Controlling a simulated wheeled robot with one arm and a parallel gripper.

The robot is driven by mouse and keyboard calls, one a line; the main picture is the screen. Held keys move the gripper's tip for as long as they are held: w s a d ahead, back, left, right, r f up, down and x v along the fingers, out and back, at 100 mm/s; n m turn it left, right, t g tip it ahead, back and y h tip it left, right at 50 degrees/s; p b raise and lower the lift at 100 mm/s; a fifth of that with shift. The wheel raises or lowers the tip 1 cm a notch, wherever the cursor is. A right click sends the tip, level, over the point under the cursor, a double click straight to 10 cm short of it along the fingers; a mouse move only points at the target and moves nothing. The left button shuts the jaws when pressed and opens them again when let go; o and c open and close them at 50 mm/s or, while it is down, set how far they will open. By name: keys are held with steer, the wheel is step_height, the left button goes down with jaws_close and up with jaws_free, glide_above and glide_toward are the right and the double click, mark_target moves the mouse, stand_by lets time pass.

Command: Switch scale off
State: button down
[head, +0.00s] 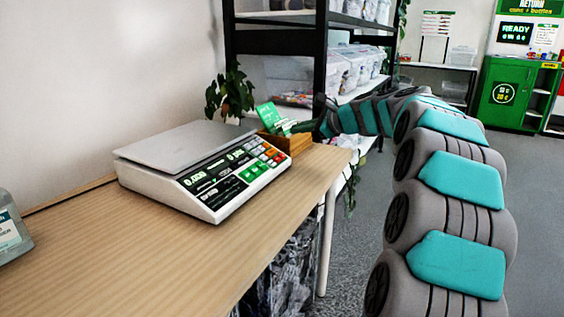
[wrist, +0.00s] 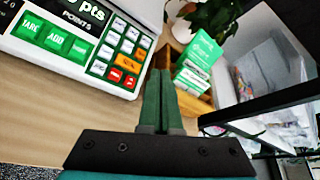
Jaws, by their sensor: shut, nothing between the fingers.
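The white scale (head: 165,185) with a flat grey weighing plate (head: 185,146) stands on the wooden table. Its displays are lit, and the left one seems to read 0.000. In the wrist view the scale's key panel (wrist: 88,40) is at the upper left, with green, white, orange and red keys. The red keys (wrist: 122,78) sit at the panel's lower right corner. My gripper (wrist: 163,58) is shut and empty, its fingertips just right of the panel and apart from the keys in the picture. In the head view my gripper (head: 302,127) is small, beyond the scale's right end.
A wooden box (head: 290,142) with green cards (head: 270,115) stands right behind the scale, close to my gripper. A potted plant (head: 230,92) and a black shelf (head: 320,50) with clear bins are behind. A clear container (head: 10,230) is at the left. The table's front (head: 130,270) is clear.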

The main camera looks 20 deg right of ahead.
mark_target(281, 156)
steer(key=f+b, duration=0.1)
steer(key=w+f+b, duration=0.1)
steer(key=f, duration=0.1)
steer(key=a+f+b, duration=0.1)
steer(key=shift+w+a+f, duration=0.1)
steer(key=shift+w+f, duration=0.05)
steer(key=shift+w, duration=0.05)
steer(key=shift+w+a+f+b, duration=0.1)
steer(key=shift+w+f+b, duration=0.1)
steer(key=shift+f, duration=0.25)
steer(key=shift+w+a+f+b, duration=0.1)
steer(key=shift+w+f+b, duration=0.1)
steer(key=shift+f, duration=0.2)
stand_by(1.2)
steer(key=shift+a+f, duration=0.1)
steer(key=shift+f, duration=0.25)
steer(key=shift+w+a+f, duration=0.15)
steer(key=shift+w+f, duration=0.05)
steer(key=shift+f, duration=0.15)
stand_by(0.6)
steer(key=shift+p, duration=0.3)
steer(key=shift+s+d+r+p, duration=0.15)
steer(key=shift+r+p, duration=0.25)
steer(key=shift+p, duration=0.05)
steer(key=shift+s+d+r+p, duration=0.1)
steer(key=shift+r+p, duration=0.25)
steer(key=shift+p, duration=0.05)
